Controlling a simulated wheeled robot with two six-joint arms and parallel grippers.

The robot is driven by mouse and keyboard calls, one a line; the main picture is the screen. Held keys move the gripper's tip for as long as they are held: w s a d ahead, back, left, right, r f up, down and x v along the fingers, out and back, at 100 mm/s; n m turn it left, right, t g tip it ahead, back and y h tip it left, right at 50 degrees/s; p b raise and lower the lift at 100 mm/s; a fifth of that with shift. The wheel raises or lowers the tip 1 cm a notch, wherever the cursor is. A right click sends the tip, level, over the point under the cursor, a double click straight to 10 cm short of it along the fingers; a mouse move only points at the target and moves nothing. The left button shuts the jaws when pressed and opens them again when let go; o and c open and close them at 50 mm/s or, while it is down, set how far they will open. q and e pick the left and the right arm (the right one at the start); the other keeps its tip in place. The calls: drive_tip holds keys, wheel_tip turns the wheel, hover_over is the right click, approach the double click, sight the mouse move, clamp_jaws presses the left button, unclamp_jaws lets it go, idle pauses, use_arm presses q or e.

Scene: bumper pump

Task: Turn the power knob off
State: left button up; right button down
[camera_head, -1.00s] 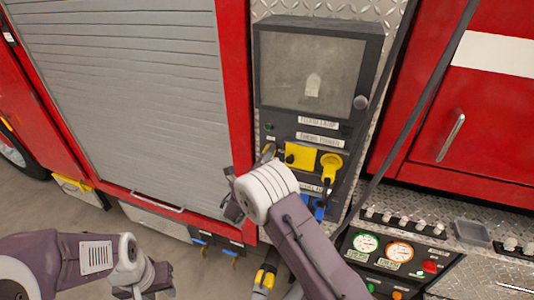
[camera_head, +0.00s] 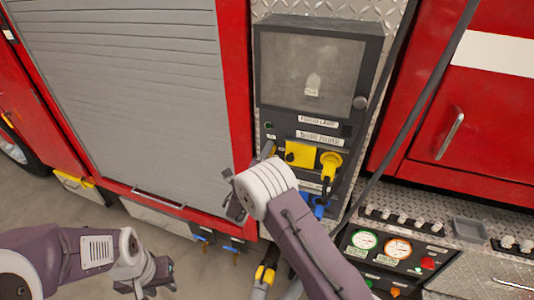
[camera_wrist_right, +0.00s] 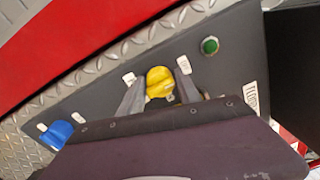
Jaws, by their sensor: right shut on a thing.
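A yellow knob (camera_wrist_right: 160,82) sits on the dark panel (camera_wrist_right: 225,65) between a green round light (camera_wrist_right: 209,45) and a blue knob (camera_wrist_right: 57,134). My right gripper (camera_wrist_right: 160,92) is shut on the yellow knob, with one grey finger on each side. My left gripper (camera_head: 163,276) hangs low at the left, away from the panel. Its finger opening is too small to judge.
A yellow socket cover (camera_head: 300,154) and a yellow plug (camera_head: 330,163) sit right of the knob, with blue plugs (camera_head: 318,203) lower. A grey roller shutter (camera_head: 140,90) fills the left. Gauges (camera_head: 363,241) and a dark hanging cable (camera_head: 412,120) are at the right.

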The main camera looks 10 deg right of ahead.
drive_tip(key=shift+f, duration=0.25)
drive_tip(key=c, duration=1.1)
unclamp_jaws()
drive_tip(key=shift+o, duration=0.9)
drive_tip(key=shift+a, duration=0.1)
drive_tip(key=b+v, duration=0.3)
drive_tip(key=v, duration=0.6)
drive_tip(key=shift+r, duration=0.1)
